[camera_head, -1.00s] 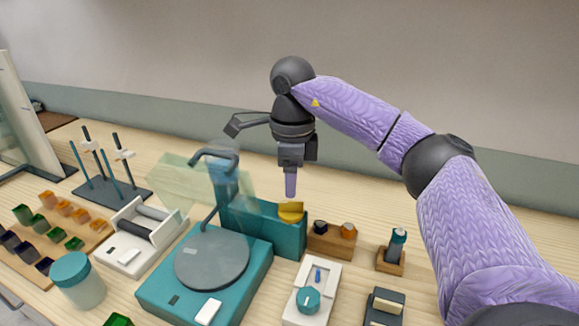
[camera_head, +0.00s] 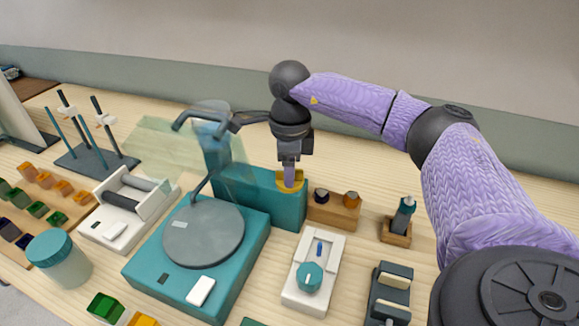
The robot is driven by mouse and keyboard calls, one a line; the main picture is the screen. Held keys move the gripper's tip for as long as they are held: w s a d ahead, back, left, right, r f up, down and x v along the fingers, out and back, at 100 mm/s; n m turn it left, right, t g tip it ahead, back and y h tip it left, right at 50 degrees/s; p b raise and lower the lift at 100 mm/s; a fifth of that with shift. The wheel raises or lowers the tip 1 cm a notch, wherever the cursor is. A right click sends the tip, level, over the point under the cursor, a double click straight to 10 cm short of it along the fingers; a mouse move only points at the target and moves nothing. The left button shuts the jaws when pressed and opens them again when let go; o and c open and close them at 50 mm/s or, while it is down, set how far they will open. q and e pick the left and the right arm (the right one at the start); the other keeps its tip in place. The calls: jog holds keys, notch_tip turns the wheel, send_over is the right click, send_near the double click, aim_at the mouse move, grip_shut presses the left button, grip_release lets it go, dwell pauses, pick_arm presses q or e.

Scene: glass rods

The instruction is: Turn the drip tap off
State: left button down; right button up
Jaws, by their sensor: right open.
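A teal wheel machine (camera_head: 254,262) stands at the middle of the bench with a flat round grey disc (camera_head: 203,234) and a thin dark spout pipe above it. A yellow tap (camera_head: 296,187) sits on top of the teal block (camera_head: 262,206) at the machine's back right. My right gripper (camera_head: 289,181) points straight down over the yellow tap, with its open fingers at the tap and partly covering it. I cannot tell whether they touch it. My left gripper is not in view.
A clear greenish shield (camera_head: 165,150) stands beside the block. A wooden holder (camera_head: 340,213) with two knobs is just right of the tap. A white dial box (camera_head: 323,262) is in front, and a white roller unit (camera_head: 130,212) and rod rack (camera_head: 90,160) are left.

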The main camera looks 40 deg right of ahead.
grip_shut()
jog(key=m+p, duration=0.2)
jog(key=p, duration=0.1)
jog(key=shift+r+m, duration=0.4)
jog(key=shift+f+m+p, duration=0.15)
jog(key=shift+m+p, duration=0.25)
jog(key=shift+f, duration=0.15)
grip_release()
notch_tip(320, 180, up, 10)
jog(key=p, duration=0.1)
jog(key=shift+p, duration=0.35)
jog(key=shift+f, duration=0.1)
